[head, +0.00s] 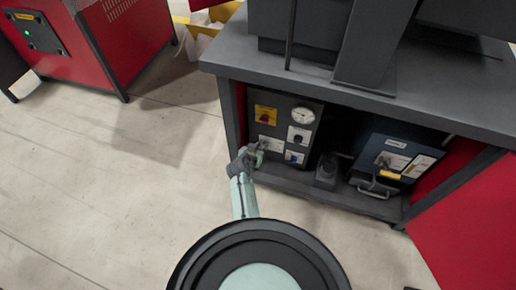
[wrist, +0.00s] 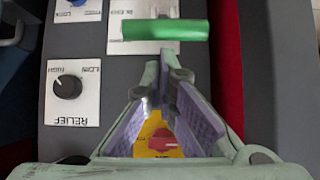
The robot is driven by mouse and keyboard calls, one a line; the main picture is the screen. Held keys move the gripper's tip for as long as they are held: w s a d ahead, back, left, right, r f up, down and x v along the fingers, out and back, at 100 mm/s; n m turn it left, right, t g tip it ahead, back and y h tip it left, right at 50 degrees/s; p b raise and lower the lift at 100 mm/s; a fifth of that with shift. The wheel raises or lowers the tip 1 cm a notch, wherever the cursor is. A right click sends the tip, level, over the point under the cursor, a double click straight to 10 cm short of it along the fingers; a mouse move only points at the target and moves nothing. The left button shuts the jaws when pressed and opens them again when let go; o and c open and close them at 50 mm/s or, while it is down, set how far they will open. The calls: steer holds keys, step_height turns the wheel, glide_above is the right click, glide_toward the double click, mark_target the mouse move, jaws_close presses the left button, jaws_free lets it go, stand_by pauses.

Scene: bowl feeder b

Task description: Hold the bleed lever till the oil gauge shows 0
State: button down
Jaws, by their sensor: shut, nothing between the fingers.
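The bleed lever (wrist: 165,29) is a green bar across a white label plate (wrist: 120,44) at the top of the wrist view. In the head view my gripper hides the lever, and part of its white plate (head: 271,144) shows. My gripper (wrist: 170,65) is shut and empty. Its tips lie just below the green bar in the wrist view; I cannot tell whether they touch it. In the head view my gripper (head: 260,148) is at the left side of the control panel. The round white gauge (head: 303,115) is at the panel's top right; its reading is too small to tell.
A red knob on a yellow plate (head: 265,115) sits above my gripper. The relief knob (wrist: 67,86) and a blue knob (wrist: 77,2) are beside the lever plate. A blue unit (head: 395,155) stands right in the cabinet. The grey worktop (head: 300,78) overhangs the panel.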

steer(key=shift+s+a+f+b, duration=0.1)
steer(key=shift+s+f+b, duration=0.25)
steer(key=shift+b, duration=0.1)
